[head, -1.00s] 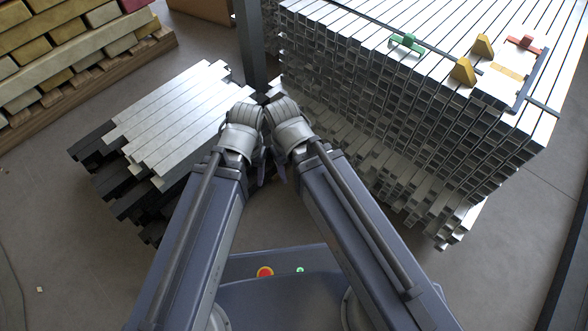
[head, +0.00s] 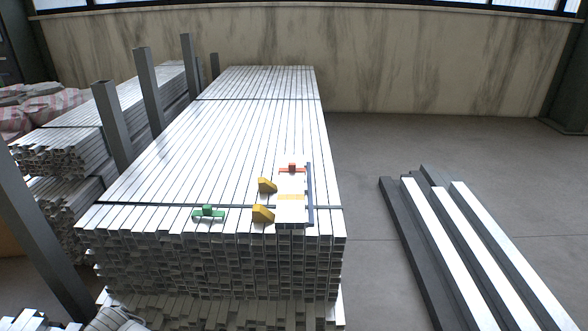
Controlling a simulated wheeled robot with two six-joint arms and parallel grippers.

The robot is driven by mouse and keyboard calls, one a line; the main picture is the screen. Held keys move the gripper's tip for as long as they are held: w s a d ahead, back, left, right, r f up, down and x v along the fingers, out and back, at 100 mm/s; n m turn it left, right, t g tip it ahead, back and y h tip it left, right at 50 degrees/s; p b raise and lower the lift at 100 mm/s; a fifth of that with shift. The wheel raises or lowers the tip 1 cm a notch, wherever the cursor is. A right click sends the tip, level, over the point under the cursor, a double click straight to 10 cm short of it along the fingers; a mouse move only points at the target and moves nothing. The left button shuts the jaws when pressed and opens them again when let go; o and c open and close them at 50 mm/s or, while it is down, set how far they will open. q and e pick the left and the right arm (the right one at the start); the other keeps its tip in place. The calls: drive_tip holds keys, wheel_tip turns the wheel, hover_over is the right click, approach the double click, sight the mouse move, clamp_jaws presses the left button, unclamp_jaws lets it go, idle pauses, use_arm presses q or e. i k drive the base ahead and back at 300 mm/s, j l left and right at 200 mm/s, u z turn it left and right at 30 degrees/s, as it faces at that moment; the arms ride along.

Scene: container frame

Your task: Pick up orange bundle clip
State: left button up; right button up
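An orange-red clip (head: 292,169), the one closest to the task's orange bundle clip, sits on top of the large stack of metal profiles (head: 230,140), at the far end of a small pale panel (head: 291,213). A similar green clip (head: 208,213) sits nearer the front edge, to the left. Neither gripper shows in the head view now. Only a rounded grey part, probably of my arm, shows at the bottom left edge, well below and apart from the clips.
Two yellow wedges (head: 264,214) (head: 266,185) and a dark blue bar (head: 309,195) flank the panel. Dark upright posts (head: 112,125) stand left of the stack. Loose long profiles (head: 470,250) lie on the floor at right, with clear floor between.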

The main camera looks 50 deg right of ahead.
sight(292, 165)
drive_tip(key=z, duration=1.65)
